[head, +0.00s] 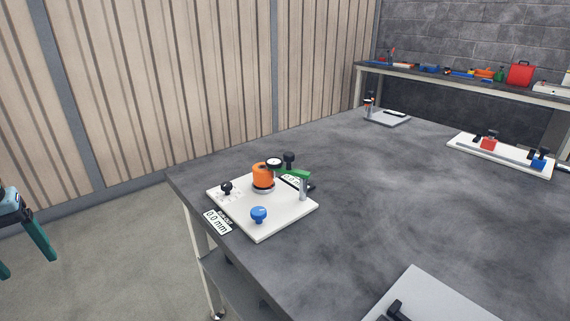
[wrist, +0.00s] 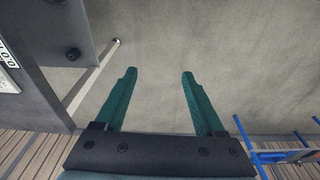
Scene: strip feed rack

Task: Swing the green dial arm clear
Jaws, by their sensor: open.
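The green dial arm (head: 291,172) stands on a white plate (head: 266,231) near the table's left corner in the head view. It runs from a grey post (head: 303,188) toward a round dial (head: 274,163) that appears over an orange cylinder (head: 262,178). A black knob (head: 289,158) shows close behind the arm. In the wrist view my gripper (wrist: 159,74) is open and empty, with its teal fingers over bare floor. In the head view only part of my gripper shows at the far left edge, off the table and well apart from the dial arm.
A blue knob (head: 259,213) and a small black knob (head: 226,187) stand on the plate. A "0.0 mm" label (head: 217,221) lies at its front edge. The table's middle is clear.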

